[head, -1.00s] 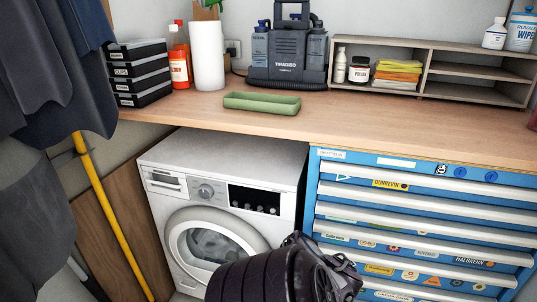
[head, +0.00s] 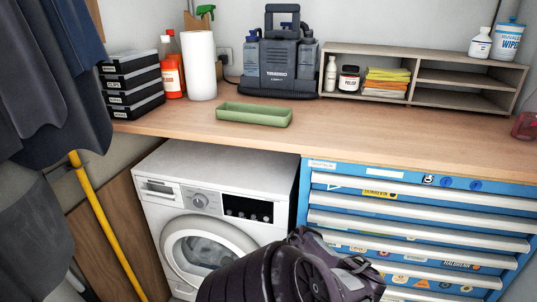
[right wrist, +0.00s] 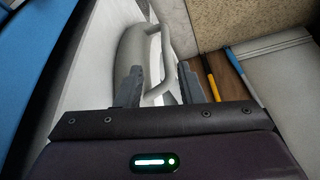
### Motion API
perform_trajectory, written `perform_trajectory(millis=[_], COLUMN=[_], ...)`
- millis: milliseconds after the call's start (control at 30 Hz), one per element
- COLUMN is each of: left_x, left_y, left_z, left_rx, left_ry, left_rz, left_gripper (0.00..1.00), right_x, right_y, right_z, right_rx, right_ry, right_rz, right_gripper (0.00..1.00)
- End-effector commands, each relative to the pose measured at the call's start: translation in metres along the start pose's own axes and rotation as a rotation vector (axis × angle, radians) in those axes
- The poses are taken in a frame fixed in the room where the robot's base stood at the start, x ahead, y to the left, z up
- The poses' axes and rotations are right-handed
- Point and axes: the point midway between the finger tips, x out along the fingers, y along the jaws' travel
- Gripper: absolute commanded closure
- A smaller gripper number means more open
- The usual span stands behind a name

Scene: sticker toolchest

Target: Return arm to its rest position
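One of my arms, dark purple and black, rises from the bottom centre of the head view in front of the washing machine (head: 260,180) and the blue tool chest (head: 312,200). Its gripper cannot be made out there. In the right wrist view my right gripper (right wrist: 160,84) has its two grey fingers apart, with nothing held between them. The washing machine's grey round door (right wrist: 133,55) lies beyond the fingers. The tool chest's drawers look shut and carry several stickers. My left gripper is in neither view.
The wooden worktop (head: 350,137) above holds a green tray (head: 254,115), black cases (head: 133,85), a paper roll (head: 200,66), a grey machine (head: 278,62) and a shelf (head: 455,78). Dark clothes (head: 55,85) and a yellow pole (head: 108,225) stand left.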

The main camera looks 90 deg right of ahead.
Motion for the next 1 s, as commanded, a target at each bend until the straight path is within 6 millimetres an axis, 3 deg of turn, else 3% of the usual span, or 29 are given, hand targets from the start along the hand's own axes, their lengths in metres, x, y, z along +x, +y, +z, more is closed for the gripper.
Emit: perform_trajectory(millis=[367,467,567,667,800,1000], left_x=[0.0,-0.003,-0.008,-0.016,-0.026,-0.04], left_y=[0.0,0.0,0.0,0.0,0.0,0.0], left_z=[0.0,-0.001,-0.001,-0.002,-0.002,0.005], left_rx=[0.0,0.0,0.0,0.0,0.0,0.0], left_ry=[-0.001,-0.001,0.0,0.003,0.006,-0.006], left_rz=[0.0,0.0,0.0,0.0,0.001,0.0], left_gripper=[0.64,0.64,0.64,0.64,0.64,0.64], right_x=[0.001,0.009,0.029,0.057,0.09,0.112], right_y=[-0.001,-0.011,-0.035,-0.077,-0.151,-0.269], right_z=[0.001,0.011,0.038,0.079,0.137,0.209], right_rx=[0.0,-0.004,-0.02,-0.061,-0.16,-0.376], right_ry=[-0.002,-0.017,-0.055,-0.113,-0.195,-0.28], right_rz=[-0.002,-0.007,-0.015,-0.029,-0.053,-0.099], right_gripper=[0.66,0.66,0.66,0.66,0.66,0.66])
